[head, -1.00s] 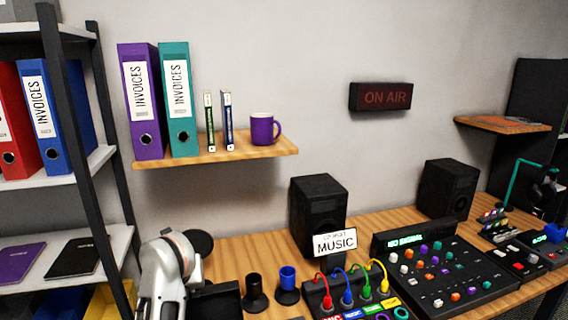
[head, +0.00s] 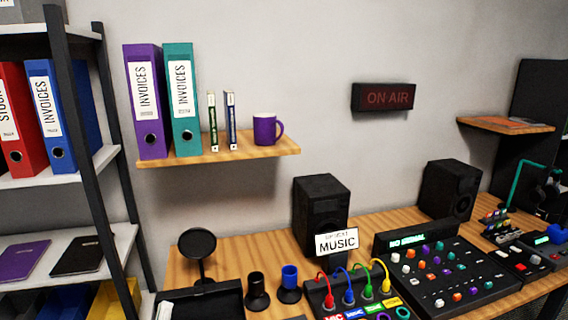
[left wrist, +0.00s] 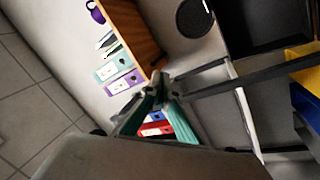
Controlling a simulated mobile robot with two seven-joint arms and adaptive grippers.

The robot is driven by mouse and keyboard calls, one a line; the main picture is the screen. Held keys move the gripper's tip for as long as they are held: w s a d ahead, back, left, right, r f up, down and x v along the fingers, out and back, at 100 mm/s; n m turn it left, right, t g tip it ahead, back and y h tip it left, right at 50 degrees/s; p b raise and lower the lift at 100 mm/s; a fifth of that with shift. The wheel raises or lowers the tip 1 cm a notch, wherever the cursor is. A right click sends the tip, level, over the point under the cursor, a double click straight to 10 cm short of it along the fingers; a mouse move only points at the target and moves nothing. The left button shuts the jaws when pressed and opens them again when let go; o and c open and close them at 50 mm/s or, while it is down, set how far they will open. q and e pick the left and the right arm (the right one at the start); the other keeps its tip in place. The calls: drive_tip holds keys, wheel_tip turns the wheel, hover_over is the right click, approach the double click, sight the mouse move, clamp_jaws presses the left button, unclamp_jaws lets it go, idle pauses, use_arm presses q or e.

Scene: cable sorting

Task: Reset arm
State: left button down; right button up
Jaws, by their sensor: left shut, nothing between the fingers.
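My left gripper (left wrist: 160,80) shows in the left wrist view with its fingers shut and empty, tilted over a sideways view of the shelves. In the head view only a pale sliver of my left arm shows at the bottom left edge. My right gripper is in neither view. On the desk (head: 232,250), red, blue, green and yellow cables (head: 367,289) are plugged into a black box with coloured labels. A MUSIC sign (head: 338,243) stands behind it.
A black round-headed stand (head: 197,244), a black cup (head: 257,290) and a blue cup (head: 289,283) stand near the desk's left end. A mixer (head: 440,280) and two speakers are to the right. A dark shelf rack (head: 85,140) stands at left; a wall shelf (head: 220,152) hangs above.

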use_arm(q)
drive_tip(key=s+d+f+m+g+h, duration=0.1)
drive_tip(key=s+d+f+m+h, duration=0.1)
drive_tip(key=f, duration=0.3)
drive_tip(key=s+d+f+m+g+h, duration=0.2)
drive_tip(key=s+f+m, duration=0.1)
drive_tip(key=f+m, duration=0.1)
drive_tip(key=s+d+f+m+g+h, duration=0.2)
drive_tip(key=d+f+m, duration=0.1)
drive_tip(key=f, duration=0.3)
drive_tip(key=shift+s+f+m, duration=0.25)
drive_tip(key=shift+m, duration=0.25)
drive_tip(key=s+a+f+m+g, duration=0.1)
drive_tip(key=s+f+m+g, duration=0.3)
drive_tip(key=s+f, duration=0.7)
drive_tip(key=shift+f+m+g+y, duration=0.4)
drive_tip(key=shift+f+g, duration=0.35)
drive_tip(key=shift+g, duration=0.05)
drive_tip(key=shift+w+a, duration=0.1)
